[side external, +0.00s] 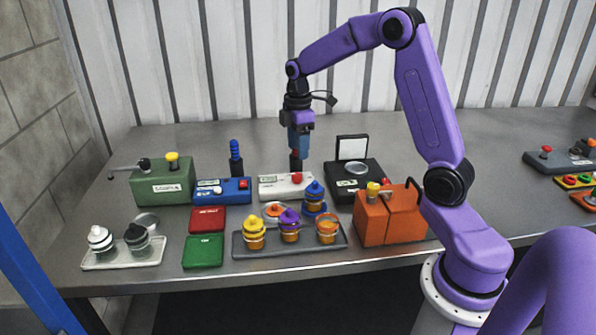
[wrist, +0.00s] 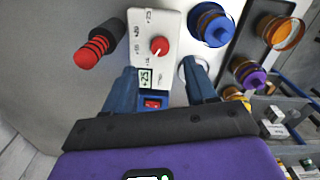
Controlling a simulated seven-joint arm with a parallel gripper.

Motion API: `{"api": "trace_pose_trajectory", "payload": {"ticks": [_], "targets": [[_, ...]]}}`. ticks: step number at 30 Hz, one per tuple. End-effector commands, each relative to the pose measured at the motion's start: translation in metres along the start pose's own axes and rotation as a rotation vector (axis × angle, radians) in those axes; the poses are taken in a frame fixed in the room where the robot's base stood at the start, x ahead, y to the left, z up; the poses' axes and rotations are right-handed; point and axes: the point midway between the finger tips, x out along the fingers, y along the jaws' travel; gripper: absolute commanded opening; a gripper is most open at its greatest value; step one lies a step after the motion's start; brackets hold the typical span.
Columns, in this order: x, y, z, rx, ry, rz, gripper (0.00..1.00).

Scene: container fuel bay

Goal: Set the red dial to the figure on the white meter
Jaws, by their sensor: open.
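The white meter (side external: 280,190) is a long white box in the middle of the table, also in the wrist view (wrist: 170,20). The red dial (wrist: 159,46) sits on its top, near small printed scale figures; it also shows in the side view (side external: 297,178). A pale mark on the dial seems to point down-left in the wrist view. The meter's small display (wrist: 146,78) seems to read 25, but the print is small. My gripper (side external: 298,152) is above the meter, pointing down. In the wrist view my gripper (wrist: 160,85) is open and empty, its fingers apart.
A tray of several coloured jars (side external: 275,252) is in front. A black device with a raised panel (side external: 353,148) is to the right.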

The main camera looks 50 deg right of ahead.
Motion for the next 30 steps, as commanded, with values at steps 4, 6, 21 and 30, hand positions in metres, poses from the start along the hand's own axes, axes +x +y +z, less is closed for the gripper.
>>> {"api": "trace_pose_trajectory", "payload": {"ticks": [4, 6, 21, 30], "targets": [[0.03, -0.001, 0.001, 0.001, -0.002, -0.005, 0.56], [0.042, -0.001, 0.0, 0.0, -0.002, -0.004, 0.56], [0.084, 0.0, 0.0, 0.0, 0.0, 0.001, 0.56], [0.084, 0.0, 0.0, 0.0, 0.0, 0.001, 0.24]]}}
